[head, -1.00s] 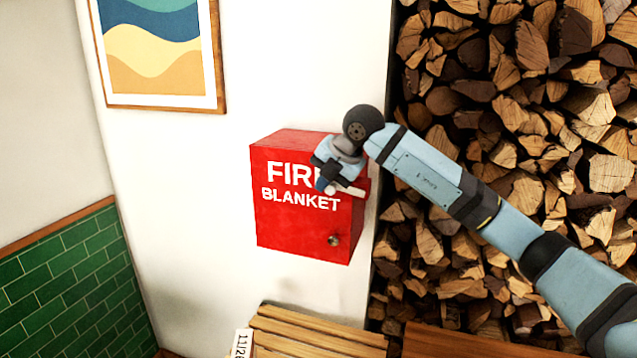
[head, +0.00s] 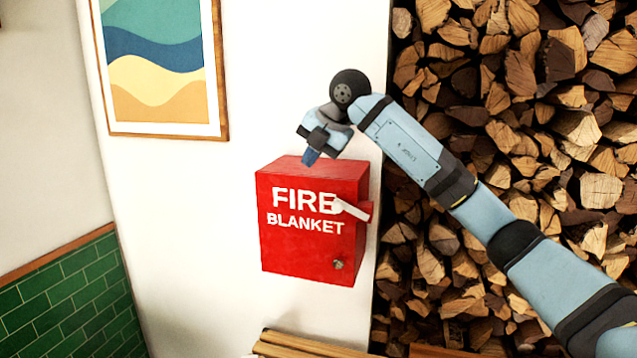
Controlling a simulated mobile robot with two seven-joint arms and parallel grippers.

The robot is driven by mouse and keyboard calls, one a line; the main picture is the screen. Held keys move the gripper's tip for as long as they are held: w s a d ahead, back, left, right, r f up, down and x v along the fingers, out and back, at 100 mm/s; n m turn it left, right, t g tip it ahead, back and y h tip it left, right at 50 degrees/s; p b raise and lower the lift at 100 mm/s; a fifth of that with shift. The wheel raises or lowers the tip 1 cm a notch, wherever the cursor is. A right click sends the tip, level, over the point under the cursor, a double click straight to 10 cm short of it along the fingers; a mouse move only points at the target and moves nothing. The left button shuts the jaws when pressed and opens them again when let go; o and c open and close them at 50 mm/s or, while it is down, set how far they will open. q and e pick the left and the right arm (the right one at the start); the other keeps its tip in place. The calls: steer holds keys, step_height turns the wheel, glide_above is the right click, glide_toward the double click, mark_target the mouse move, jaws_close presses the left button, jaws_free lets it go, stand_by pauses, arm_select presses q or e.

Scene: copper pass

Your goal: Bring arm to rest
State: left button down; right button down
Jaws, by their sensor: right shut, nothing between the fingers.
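My right arm (head: 408,150) comes in from the right and bends at a dark round joint. My right gripper (head: 311,157) points down and left, shut and empty, in front of the wall just above the top of the red fire blanket box (head: 305,230) in the picture. The box hangs on the white wall, with a small round knob (head: 338,264) low on its front. A white-tipped red handle (head: 352,209) sticks out at its right side, apart from the gripper. My left gripper is not in view.
Stacked firewood (head: 520,110) fills the right side behind my arm. A framed wave picture (head: 160,65) hangs at the upper left. Green tiles (head: 60,300) cover the lower left wall. A slatted wooden surface (head: 300,346) shows at the bottom. The white wall left of the box is clear.

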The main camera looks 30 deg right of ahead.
steer(key=shift+w+a+r, duration=0.1)
steer(key=shift+a+r, duration=0.35)
steer(key=shift+r, duration=0.3)
